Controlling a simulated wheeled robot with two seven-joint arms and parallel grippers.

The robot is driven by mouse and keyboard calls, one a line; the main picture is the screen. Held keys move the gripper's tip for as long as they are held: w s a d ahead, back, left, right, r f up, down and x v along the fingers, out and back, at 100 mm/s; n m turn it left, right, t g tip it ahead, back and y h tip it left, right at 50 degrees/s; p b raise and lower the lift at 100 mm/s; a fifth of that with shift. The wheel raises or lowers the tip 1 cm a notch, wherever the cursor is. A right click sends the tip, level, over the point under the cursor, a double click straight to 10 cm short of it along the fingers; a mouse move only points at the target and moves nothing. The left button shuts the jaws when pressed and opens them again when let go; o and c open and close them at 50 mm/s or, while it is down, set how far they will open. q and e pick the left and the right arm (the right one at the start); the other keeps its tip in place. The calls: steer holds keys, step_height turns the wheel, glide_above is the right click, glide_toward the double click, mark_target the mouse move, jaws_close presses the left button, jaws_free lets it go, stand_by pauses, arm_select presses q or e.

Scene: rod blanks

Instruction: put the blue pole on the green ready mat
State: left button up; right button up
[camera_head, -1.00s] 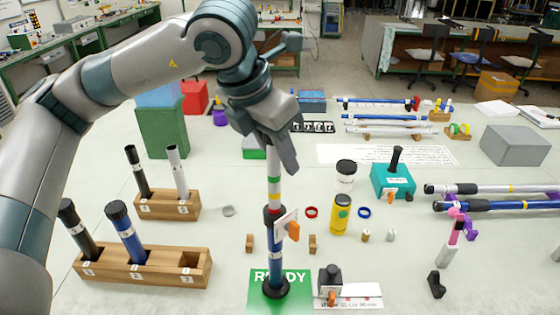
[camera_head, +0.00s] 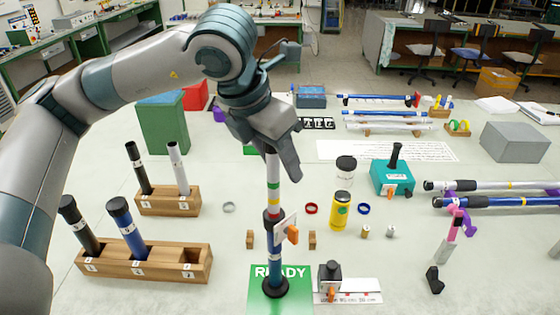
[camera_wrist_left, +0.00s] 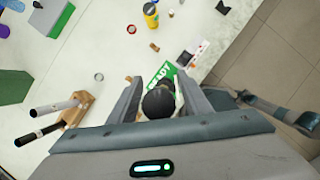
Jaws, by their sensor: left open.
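A pole (camera_head: 275,240) with a blue lower part, a black collar and a white, striped upper part stands upright on the green READY mat (camera_head: 256,300). Its black foot rests on the mat. My left gripper (camera_head: 282,160) is open at the pole's upper end and hides its top in the head view. In the left wrist view, a round black end (camera_wrist_left: 158,103) shows between the open fingers, with the mat (camera_wrist_left: 162,72) beyond it. Another blue pole (camera_head: 130,240) with a black cap leans in the front wooden rack.
The front rack (camera_head: 160,272) also holds a black pole and has a free slot at its right. A second rack (camera_head: 160,205) stands behind. A small black-topped device (camera_head: 330,280) is right beside the mat. A yellow bottle (camera_head: 341,212) stands behind it.

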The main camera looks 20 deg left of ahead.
arm_select(q)
steer(key=b+v, duration=0.2)
steer(key=v, duration=0.5)
steer(key=shift+s+r, duration=0.1)
steer(key=shift+r, duration=0.15)
steer(key=v, duration=0.3)
steer(key=shift+s+a+r+b, duration=0.1)
steer(key=shift+s+r+b, duration=0.1)
steer(key=shift+r+b, duration=0.2)
arm_select(e)
steer(key=shift+t, duration=0.7)
steer(key=w, duration=0.1)
steer(key=w+a+f, duration=0.1)
steer(key=w, duration=0.1)
steer(key=w+a, duration=0.1)
steer(key=w, duration=0.1)
steer(key=shift+f, duration=0.35)
